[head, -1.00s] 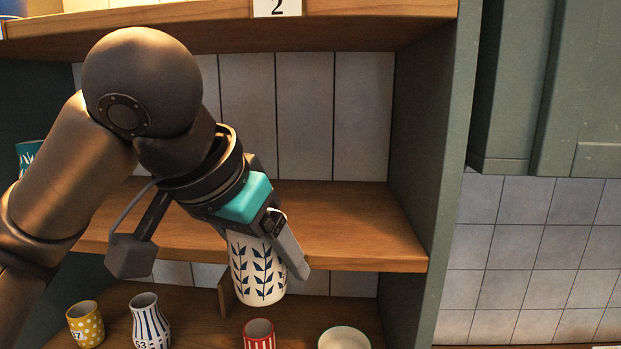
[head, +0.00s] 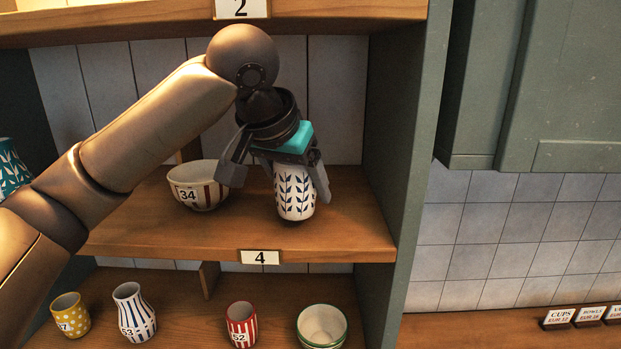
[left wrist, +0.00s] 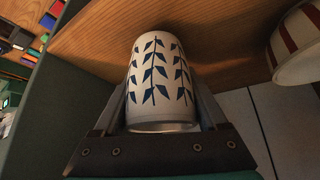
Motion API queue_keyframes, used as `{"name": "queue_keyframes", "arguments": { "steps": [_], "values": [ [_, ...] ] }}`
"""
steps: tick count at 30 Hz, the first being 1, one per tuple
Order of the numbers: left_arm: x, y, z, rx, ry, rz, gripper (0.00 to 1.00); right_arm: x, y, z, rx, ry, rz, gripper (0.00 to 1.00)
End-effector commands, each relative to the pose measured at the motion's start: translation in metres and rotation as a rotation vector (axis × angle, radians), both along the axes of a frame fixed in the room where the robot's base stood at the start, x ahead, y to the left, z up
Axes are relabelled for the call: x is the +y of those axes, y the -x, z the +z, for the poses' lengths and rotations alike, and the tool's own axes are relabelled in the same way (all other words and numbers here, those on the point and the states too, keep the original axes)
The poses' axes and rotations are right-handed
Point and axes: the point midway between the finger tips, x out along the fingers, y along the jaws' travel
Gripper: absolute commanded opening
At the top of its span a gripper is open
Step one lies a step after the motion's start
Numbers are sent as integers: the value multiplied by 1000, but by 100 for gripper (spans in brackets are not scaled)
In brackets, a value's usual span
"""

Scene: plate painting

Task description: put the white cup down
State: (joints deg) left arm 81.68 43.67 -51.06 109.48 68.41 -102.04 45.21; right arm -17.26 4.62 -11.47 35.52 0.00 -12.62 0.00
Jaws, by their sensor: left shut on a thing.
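The white cup (head: 294,192) has blue leaf sprigs painted on it. My left gripper (head: 293,182) is shut on it from above, with a finger on each side. The cup is upright at the right part of the middle shelf (head: 330,235), at or just above its wood; I cannot tell whether its base touches. In the left wrist view the cup (left wrist: 158,80) sits between the fingers, its rim towards the palm, with the shelf wood beyond it. My right gripper is in neither view.
A striped bowl marked 34 (head: 198,186) stands left of the cup on the same shelf. The cabinet side wall (head: 395,130) rises to the right. On the shelf below stand a yellow cup (head: 70,314), a striped vase (head: 134,311), a red striped cup (head: 241,325) and a green-rimmed bowl (head: 322,326).

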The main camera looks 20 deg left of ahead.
Motion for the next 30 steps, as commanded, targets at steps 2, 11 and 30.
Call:
{"name": "queue_keyframes", "arguments": {
  "steps": [2, 11, 30],
  "values": [
    [-1, -5, 1, -1, 0, 0, 6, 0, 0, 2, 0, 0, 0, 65],
    [-5, -35, -6, 1, -3, 1, 6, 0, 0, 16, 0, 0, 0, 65],
    [-5, -35, -18, 0, 1, 1, 93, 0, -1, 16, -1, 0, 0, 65]
  ]
}}
